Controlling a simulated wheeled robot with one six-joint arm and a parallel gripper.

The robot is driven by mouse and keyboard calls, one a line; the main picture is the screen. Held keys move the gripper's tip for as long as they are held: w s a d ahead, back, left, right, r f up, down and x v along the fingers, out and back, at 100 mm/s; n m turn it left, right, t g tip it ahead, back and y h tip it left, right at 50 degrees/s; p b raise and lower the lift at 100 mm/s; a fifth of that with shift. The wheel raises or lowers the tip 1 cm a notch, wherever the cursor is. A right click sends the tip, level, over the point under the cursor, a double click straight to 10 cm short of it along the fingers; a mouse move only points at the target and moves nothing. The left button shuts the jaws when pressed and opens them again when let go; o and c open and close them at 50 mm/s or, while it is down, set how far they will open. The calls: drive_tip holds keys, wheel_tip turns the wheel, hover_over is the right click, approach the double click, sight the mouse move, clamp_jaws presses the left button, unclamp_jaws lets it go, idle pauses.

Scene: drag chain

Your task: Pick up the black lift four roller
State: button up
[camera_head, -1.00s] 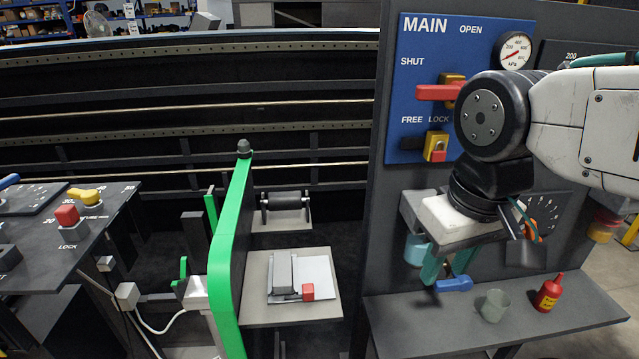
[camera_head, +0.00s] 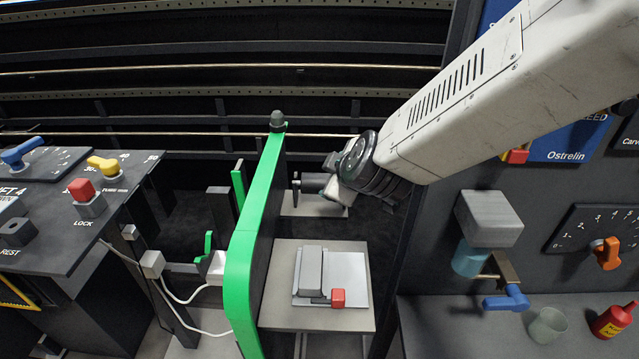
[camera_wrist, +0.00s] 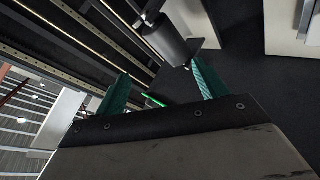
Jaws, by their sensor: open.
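The black roller (camera_head: 313,184) sits on a small grey shelf (camera_head: 298,208) behind the green post. My arm's end covers its right part in the head view. In the wrist view the dark cylinder of the roller (camera_wrist: 166,42) lies just beyond my fingertips, roughly in line with the gap between them. My gripper (camera_wrist: 160,70) is open, with its two green fingers apart and nothing between them. In the head view the fingers are hidden behind my wrist.
A green upright (camera_head: 255,230) stands close left of the roller. A lower shelf (camera_head: 350,320) in front holds a grey block and red cube (camera_head: 338,298). Dark rails (camera_head: 180,75) run behind. The grey panel with a side ledge (camera_head: 450,310) stands right.

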sight(323, 186)
drive_tip(key=w+f+n+t+h, duration=0.1)
drive_tip(key=w+f, duration=0.1)
drive_tip(key=f, duration=0.1)
drive_tip(key=w+a+f+n+h, duration=0.1)
drive_tip(key=w+f, duration=0.2)
drive_tip(key=w+a+f+n+t+h, duration=0.1)
drive_tip(key=w+f, duration=0.2)
drive_tip(key=shift+w+a+n+t, duration=0.15)
drive_tip(key=shift+a+n+t, duration=0.15)
drive_tip(key=shift+n, duration=0.1)
drive_tip(key=shift+r, duration=0.1)
drive_tip(key=c, duration=1.2)
